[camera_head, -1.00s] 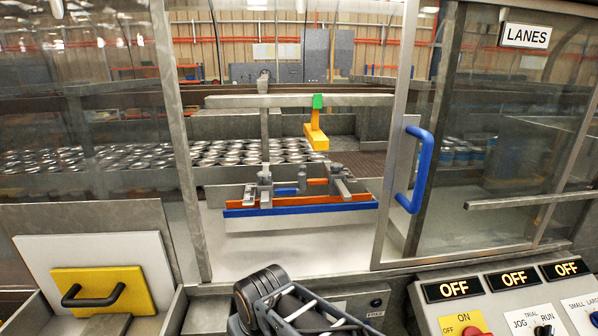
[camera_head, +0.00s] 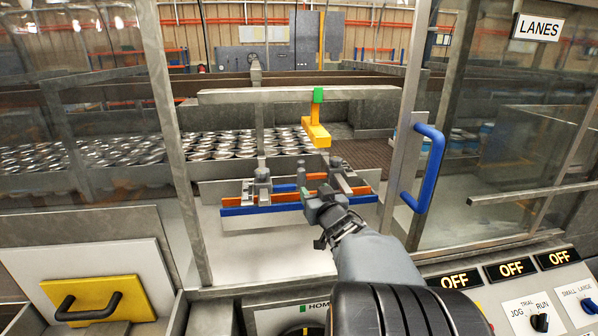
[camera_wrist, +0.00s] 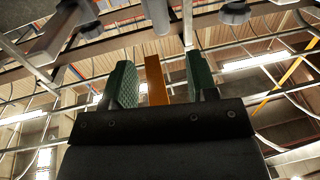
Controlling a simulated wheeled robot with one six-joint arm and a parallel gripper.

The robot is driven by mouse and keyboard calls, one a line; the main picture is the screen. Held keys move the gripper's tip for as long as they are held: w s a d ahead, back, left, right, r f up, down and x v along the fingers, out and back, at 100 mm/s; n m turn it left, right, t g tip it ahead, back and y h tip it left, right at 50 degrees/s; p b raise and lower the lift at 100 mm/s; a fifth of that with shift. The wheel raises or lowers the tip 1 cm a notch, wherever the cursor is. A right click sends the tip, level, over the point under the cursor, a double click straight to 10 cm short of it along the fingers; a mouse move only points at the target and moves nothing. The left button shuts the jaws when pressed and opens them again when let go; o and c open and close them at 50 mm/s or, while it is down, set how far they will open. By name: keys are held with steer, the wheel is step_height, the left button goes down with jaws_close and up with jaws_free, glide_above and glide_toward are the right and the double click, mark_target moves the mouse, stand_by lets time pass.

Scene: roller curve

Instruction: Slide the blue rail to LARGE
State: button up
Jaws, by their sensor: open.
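The blue rail (camera_head: 250,209) is a long bar low in the machine opening, just in front of an orange rail (camera_head: 238,200). My gripper (camera_head: 322,197) reaches into the opening from the front right. In the head view it overlaps the right half of the rails, and my arm hides part of the blue rail. In the wrist view my gripper (camera_wrist: 162,80) has its two green-padded fingers apart. An orange-brown strip (camera_wrist: 155,82) shows between them, with visible gaps; I cannot tell which part it is. The blue rail is not identifiable in the wrist view.
A yellow block (camera_head: 317,134) with a green clip hangs from a grey crossbar (camera_head: 250,96). A glass door with a blue handle (camera_head: 427,168) stands right of the opening. Many cans (camera_head: 215,145) lie behind. A control panel (camera_head: 515,290) is at lower right, a yellow plate (camera_head: 100,295) at lower left.

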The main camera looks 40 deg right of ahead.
mark_target(299, 172)
steer(key=p+x, duration=0.2)
steer(key=x, duration=1.1)
steer(key=shift+w, duration=0.15)
jaws_close()
